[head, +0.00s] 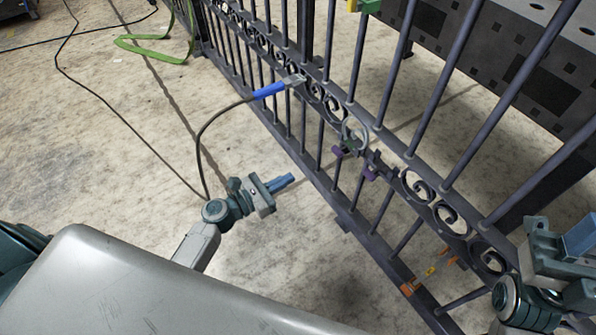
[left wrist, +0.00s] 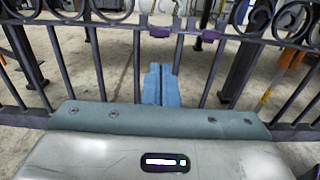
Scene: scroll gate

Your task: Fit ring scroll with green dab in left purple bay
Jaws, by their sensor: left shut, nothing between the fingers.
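The dark iron gate (head: 330,185) runs diagonally across the head view. Two purple pieces (head: 343,149) (head: 371,173) sit on its scroll band; both purple pieces also show in the left wrist view (left wrist: 160,32) (left wrist: 209,36). A pale grey ring scroll (head: 356,130) stands at the left purple piece, in or against the band; I cannot tell whether it is seated. Any green dab on it is too small to make out. My left gripper (head: 284,183) is shut and empty, in front of the gate and apart from it. My right gripper (head: 580,240) is cut by the right edge; its fingertips are unclear.
A blue-handled tool (head: 270,90) with a dark cable touches the gate's band. A green strap (head: 160,48) lies on the floor. Floor left of the gate is mostly clear.

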